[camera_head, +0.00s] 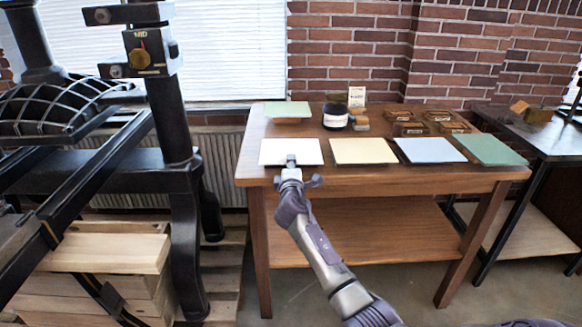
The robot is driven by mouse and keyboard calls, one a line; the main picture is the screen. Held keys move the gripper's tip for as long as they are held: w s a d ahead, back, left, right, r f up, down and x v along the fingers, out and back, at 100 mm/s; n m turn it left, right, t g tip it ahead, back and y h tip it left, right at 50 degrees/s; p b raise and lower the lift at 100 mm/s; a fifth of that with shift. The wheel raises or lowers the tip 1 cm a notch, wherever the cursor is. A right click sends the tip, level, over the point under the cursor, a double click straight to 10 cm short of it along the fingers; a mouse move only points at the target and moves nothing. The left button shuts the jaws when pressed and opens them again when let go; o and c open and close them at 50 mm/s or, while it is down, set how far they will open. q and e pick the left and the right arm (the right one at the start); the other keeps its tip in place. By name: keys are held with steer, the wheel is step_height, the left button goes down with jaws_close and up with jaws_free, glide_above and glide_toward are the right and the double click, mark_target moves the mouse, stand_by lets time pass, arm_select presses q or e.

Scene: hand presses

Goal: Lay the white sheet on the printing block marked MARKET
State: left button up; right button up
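The white sheet (270,153) lies flat at the front left of the wooden table's top. My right gripper (291,161) reaches in from below, its tips over the middle of the sheet's front edge. Its fingers are seen end-on, so I cannot tell whether they are open or shut on the sheet. Several small brown blocks (408,129) stand at the back right of the table; no MARKET marking is readable on them. A small grey part at the left edge, half hidden by the press, may be my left gripper (9,206); its fingers cannot be made out.
Cream (363,151), blue (430,150) and green (490,149) sheets lie right of the white one. A dark jar (335,118) and a pale green sheet on a block (287,109) stand behind. A black press (172,90) fills the left. A dark table (545,138) stands right.

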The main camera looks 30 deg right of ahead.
jaws_close()
step_height(320, 180, up, 3)
steer(key=p, duration=0.3)
steer(key=shift+r, duration=0.2)
steer(key=s+a+r+p, duration=0.2)
steer(key=s+a+p, duration=0.1)
steer(key=s+p, duration=0.2)
steer(key=shift+s+a+r, duration=0.3)
steer(key=shift+s+a, duration=0.1)
steer(key=shift+s, duration=0.1)
stand_by(0.4)
